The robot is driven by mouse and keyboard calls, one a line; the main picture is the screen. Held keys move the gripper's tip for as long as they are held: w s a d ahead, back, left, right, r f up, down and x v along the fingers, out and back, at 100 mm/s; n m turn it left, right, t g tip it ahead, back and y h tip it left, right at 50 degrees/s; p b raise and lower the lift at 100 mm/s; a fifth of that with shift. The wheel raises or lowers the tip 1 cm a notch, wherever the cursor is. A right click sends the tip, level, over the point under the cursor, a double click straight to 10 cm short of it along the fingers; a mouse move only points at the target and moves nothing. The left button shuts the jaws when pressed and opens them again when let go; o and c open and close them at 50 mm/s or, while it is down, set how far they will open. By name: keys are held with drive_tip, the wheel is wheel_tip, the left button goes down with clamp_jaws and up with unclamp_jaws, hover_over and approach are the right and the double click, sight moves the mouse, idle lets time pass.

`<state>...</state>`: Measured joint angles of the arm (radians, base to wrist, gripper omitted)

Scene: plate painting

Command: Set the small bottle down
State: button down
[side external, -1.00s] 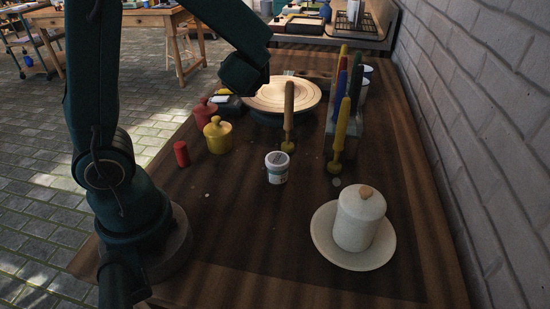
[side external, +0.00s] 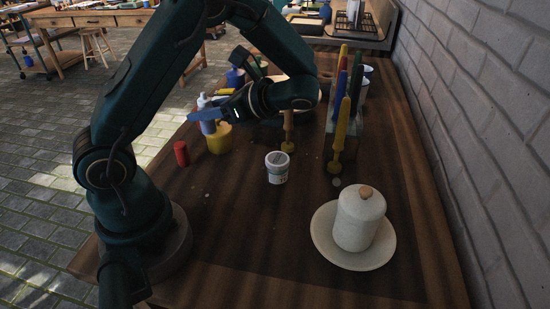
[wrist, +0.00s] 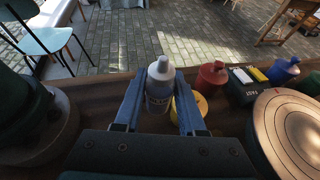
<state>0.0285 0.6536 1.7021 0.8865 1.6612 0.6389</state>
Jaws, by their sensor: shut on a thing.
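A red pot (wrist: 211,75) and a dark box (wrist: 247,90) stand right of the bottle. A red cylinder (side external: 181,153) and a white tub (side external: 277,167) stand nearer. A round board (wrist: 290,125) is at right. The wooden table (side external: 220,225) is clear in front.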

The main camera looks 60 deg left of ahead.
drive_tip(key=s+d+n+g+h, duration=0.4)
drive_tip(key=d+n+g+h, duration=0.2)
drive_tip(key=d+n+h, duration=0.65)
drive_tip(key=w+d+r+n+t+h, duration=0.4)
drive_tip(key=d+r+n+h, duration=0.2)
drive_tip(key=d+n+h, duration=0.3)
drive_tip(key=s+d+f, duration=0.1)
drive_tip(key=d+f, duration=0.2)
drive_tip(key=s+d+f, duration=0.1)
drive_tip(key=d+f, duration=0.3)
drive_tip(key=s+d+f, duration=0.1)
drive_tip(key=d+f, duration=0.2)
drive_tip(key=f, duration=0.1)
drive_tip(key=shift+d+f, duration=0.15)
drive_tip(key=shift+d, duration=0.1)
drive_tip(key=shift+t, duration=0.3)
drive_tip(key=shift+d+f, duration=0.1)
drive_tip(key=shift+f, duration=1.95)
drive_tip(key=c, duration=0.5)
unclamp_jaws()
drive_tip(key=shift+f, duration=0.1)
